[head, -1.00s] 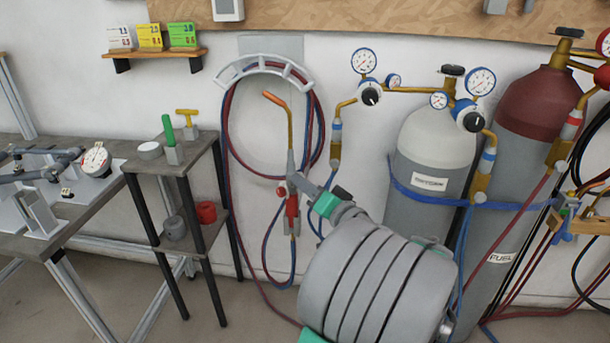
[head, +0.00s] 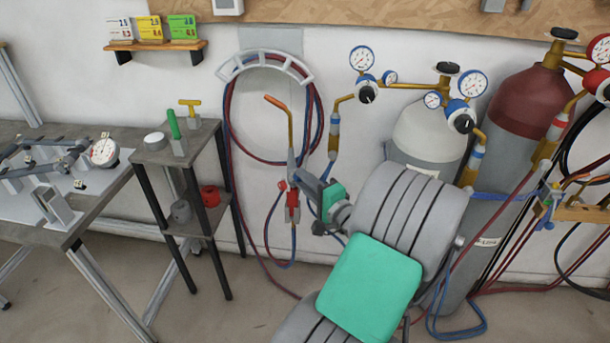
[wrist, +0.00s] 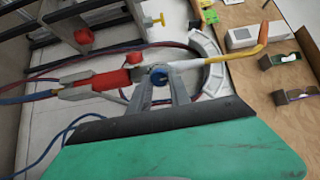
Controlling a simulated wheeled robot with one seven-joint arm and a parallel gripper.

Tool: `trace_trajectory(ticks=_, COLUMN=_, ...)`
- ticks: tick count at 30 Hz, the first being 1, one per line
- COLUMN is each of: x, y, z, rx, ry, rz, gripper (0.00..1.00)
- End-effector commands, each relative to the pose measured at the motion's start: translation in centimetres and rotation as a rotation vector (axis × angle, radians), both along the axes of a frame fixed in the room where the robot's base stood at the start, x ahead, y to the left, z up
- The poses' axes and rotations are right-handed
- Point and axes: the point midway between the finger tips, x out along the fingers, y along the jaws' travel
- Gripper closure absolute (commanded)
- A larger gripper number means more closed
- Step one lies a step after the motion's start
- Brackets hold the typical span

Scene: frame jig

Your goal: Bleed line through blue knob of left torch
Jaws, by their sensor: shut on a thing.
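The left torch (head: 291,150) hangs upright on the wall below the curved hose hanger, with a bent copper tip and a red section low on its body. In the wrist view the torch (wrist: 110,80) lies across the picture. Its blue knob (wrist: 160,74) is between the fingertips of my gripper (wrist: 161,88), which is shut on it. In the head view my gripper (head: 303,184) reaches the torch from the right and hides the blue knob. A red knob (head: 282,186) shows on the torch's left side.
Grey and dark red cylinders (head: 525,112) with gauges stand at right, with a second torch (head: 572,183) on a bracket. A small shelf stand (head: 148,155) and a workbench (head: 112,182) are at left. Red and blue hoses (head: 229,125) hang around the torch.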

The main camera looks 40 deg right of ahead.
Motion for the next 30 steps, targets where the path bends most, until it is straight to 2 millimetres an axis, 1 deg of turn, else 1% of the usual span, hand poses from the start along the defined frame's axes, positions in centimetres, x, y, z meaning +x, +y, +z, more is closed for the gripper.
trace_trajectory(ticks=6, x=0.0, y=-0.01, z=0.03, rx=0.034, ry=-0.005, rz=0.0, gripper=1.0)
trace_trajectory(ticks=17, x=0.0, y=-0.01, z=-0.03, rx=0.037, ry=-0.005, rz=0.0, gripper=1.0)
trace_trajectory(ticks=18, x=0.0, y=-0.01, z=-0.03, rx=0.037, ry=-0.005, rz=0.0, gripper=0.75)
trace_trajectory(ticks=25, x=0.0, y=-0.01, z=-0.02, rx=0.036, ry=-0.005, rz=0.0, gripper=0.56)
trace_trajectory(ticks=26, x=0.0, y=-0.01, z=-0.02, rx=0.036, ry=-0.005, rz=0.0, gripper=0.54)
trace_trajectory(ticks=30, x=0.0, y=-0.01, z=-0.02, rx=0.036, ry=-0.005, rz=0.0, gripper=0.54)
